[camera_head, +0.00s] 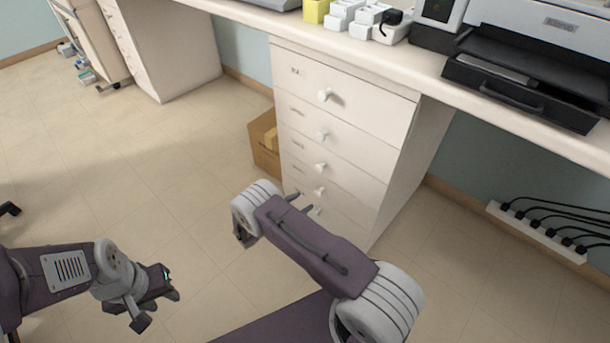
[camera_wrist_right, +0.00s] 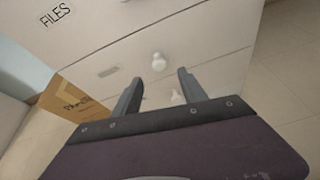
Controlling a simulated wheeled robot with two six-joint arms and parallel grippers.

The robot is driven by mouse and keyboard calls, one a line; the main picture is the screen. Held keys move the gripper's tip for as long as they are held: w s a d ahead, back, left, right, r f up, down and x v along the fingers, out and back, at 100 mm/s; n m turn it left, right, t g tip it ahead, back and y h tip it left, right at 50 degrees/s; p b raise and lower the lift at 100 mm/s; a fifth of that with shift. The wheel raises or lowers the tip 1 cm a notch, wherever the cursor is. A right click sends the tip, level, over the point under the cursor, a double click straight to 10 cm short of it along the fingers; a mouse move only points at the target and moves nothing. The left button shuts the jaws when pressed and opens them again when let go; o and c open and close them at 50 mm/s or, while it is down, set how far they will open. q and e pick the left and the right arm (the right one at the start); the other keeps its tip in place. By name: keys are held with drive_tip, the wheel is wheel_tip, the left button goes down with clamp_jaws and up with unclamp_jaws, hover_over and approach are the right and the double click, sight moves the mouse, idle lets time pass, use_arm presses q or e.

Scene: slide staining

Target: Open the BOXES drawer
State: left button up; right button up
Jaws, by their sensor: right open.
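A white drawer cabinet (camera_head: 345,90) stands under the bench, with several drawers stacked on its front, each with a round pale knob. The head view's labels are too small to read. In the right wrist view, an upper drawer reads FILES (camera_wrist_right: 55,14); the label below it (camera_wrist_right: 108,71) is unreadable, so I cannot tell which drawer is BOXES. My right gripper (camera_wrist_right: 160,80) is open and empty, its fingers pointing at the cabinet front. One knob (camera_wrist_right: 158,62) shows between its fingertips, another (camera_wrist_right: 176,96) lower. My left gripper (camera_head: 158,308) is open and empty above the floor, away from the cabinet.
A cardboard box (camera_head: 264,142) stands on the floor against the cabinet's left side. A printer (camera_head: 535,55) and small white boxes (camera_head: 352,17) are on the bench. A power strip (camera_head: 535,232) with cables is at right. The floor before the cabinet is clear.

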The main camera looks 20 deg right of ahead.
sight(317, 194)
drive_tip(key=b+x, duration=0.1)
drive_tip(key=x, duration=0.1)
drive_tip(key=b+x, duration=0.2)
drive_tip(key=x, duration=0.1)
drive_tip(key=b+x, duration=0.1)
drive_tip(key=x, duration=0.2)
drive_tip(key=shift+a+f, duration=0.1)
drive_tip(key=shift+f, duration=0.15)
drive_tip(key=shift+w+d+b, duration=0.2)
drive_tip(key=shift+d+b, duration=0.2)
drive_tip(key=shift+d, duration=0.1)
clamp_jaws()
idle(0.6)
